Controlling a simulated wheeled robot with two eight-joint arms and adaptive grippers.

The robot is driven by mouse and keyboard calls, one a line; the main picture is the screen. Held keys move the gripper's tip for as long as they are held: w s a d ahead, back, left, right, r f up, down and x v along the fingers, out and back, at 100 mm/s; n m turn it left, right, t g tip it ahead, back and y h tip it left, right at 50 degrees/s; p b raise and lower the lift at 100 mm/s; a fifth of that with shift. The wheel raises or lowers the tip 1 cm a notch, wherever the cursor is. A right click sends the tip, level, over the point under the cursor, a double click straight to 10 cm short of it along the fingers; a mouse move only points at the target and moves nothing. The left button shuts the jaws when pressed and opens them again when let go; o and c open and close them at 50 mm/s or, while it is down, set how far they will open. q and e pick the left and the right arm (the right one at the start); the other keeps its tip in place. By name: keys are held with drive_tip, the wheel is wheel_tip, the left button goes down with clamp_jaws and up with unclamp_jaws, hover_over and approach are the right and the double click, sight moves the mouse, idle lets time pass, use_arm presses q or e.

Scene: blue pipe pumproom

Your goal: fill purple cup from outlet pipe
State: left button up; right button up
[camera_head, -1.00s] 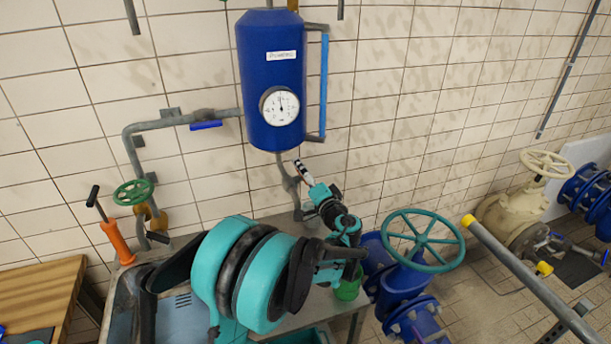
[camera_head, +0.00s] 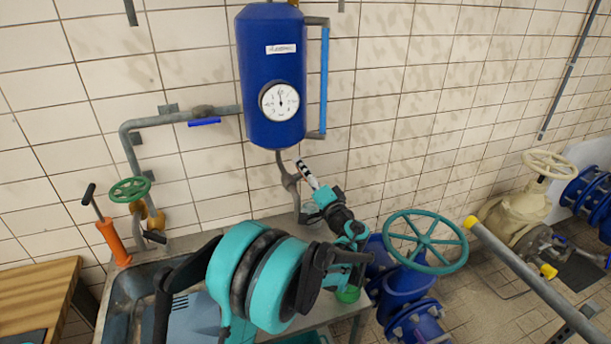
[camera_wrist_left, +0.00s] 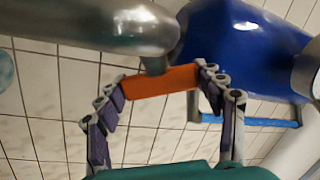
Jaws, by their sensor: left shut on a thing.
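My left gripper (camera_head: 304,170) reaches up to the grey pipe (camera_head: 285,168) below the blue tank. In the left wrist view its segmented fingers (camera_wrist_left: 160,90) with purple pads are closed on an orange bar (camera_wrist_left: 160,81), just under a grey metal pipe (camera_wrist_left: 100,25). In the head view only a small red spot shows at the fingertips, so the orange bar is hard to make out there. The pipe runs down from the tank and bends toward the bench. I see no purple cup in either view. My right gripper is not in view.
The blue tank (camera_head: 272,80) with a gauge hangs on the tiled wall. A green container (camera_head: 347,294) is partly hidden behind my arm. A teal handwheel (camera_head: 424,241) on a blue valve stands to the right. A sink (camera_head: 118,300) and an orange-handled tool (camera_head: 113,243) are left.

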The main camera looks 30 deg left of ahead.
use_arm(q)
drive_tip(key=o, duration=1.2)
drive_tip(key=v, duration=1.2)
